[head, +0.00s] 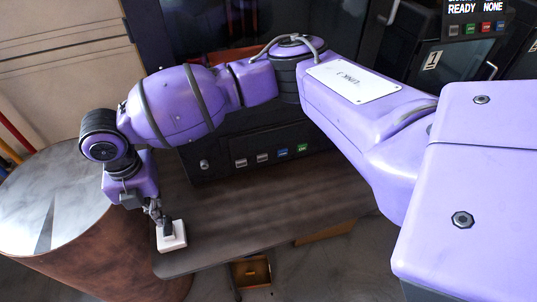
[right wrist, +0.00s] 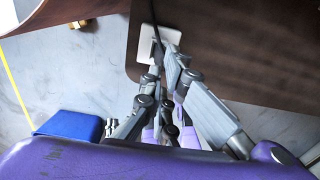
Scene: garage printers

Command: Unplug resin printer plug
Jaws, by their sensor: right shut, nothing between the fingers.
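A white outlet plate (head: 172,240) lies at the front left corner of the dark table. A small black plug (head: 168,227) stands on it. In the right wrist view the white plate (right wrist: 147,45) shows at the table edge, with a thin black cord (right wrist: 155,40) crossing it. My right gripper (head: 158,212) points down right beside the plug. In the right wrist view its fingers (right wrist: 172,62) are closed together with nothing held, close to the cord. I cannot tell if they touch the plug. My left gripper is out of view.
The dark table (head: 265,205) is clear right of the plate. A large black printer (head: 260,145) with a row of buttons stands behind my arm. A round brown drum-like table (head: 60,200) is close on the left. A blue object (right wrist: 72,126) lies low in the right wrist view.

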